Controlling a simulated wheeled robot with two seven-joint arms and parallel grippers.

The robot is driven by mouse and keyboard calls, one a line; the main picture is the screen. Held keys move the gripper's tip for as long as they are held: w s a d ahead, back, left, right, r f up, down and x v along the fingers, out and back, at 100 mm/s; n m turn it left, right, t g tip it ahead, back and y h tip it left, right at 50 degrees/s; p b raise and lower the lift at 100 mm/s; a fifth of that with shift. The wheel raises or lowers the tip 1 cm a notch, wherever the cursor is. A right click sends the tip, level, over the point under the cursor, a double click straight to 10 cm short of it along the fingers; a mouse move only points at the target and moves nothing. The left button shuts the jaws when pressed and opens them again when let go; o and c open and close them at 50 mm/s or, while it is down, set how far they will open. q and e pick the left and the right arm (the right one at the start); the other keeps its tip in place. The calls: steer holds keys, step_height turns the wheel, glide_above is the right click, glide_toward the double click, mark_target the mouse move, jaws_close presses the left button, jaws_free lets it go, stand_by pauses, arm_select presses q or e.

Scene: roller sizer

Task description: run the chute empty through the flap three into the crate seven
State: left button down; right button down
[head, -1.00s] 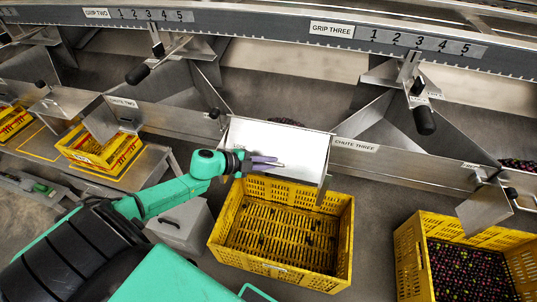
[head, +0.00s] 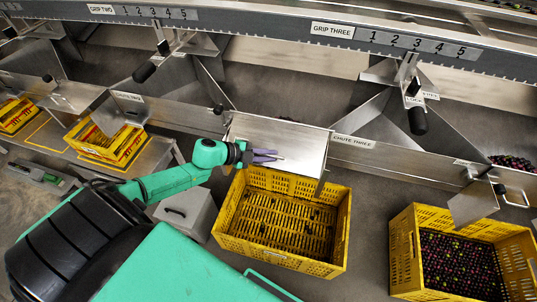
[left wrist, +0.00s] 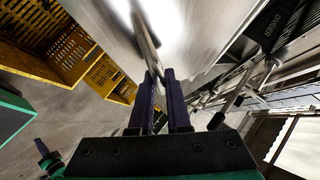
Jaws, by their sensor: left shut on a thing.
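The flap by the CHUTE THREE label (head: 355,141) is a plain metal plate (head: 300,143) standing out over a yellow crate (head: 232,243). My left gripper (head: 266,156) is at the plate's front face. In the left wrist view, my fingers (left wrist: 163,92) are shut on a slim metal handle (left wrist: 147,45) on the flap plate (left wrist: 200,25). The crate below holds a few small dark fruits on its slatted floor. I see no number on it. The inside of the chute behind the flap is mostly hidden by the plate.
Another yellow crate (head: 402,262) at the right is filled with dark fruit, below another flap (head: 474,202). Smaller yellow crates (head: 122,146) stand on a low bench at the left. A grey box (head: 186,213) stands beside the near crate. GRIP THREE's black-handled lever (head: 417,120) hangs above.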

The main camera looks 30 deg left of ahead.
arm_select(q)
steer(key=c, duration=0.9)
jaws_free()
steer(key=shift+w+r, duration=0.1)
steer(key=shift+r, duration=0.05)
steer(key=p+v, duration=0.4)
steer(key=v, duration=1)
steer(key=shift+s+a+r, duration=0.1)
steer(key=shift+s, duration=0.15)
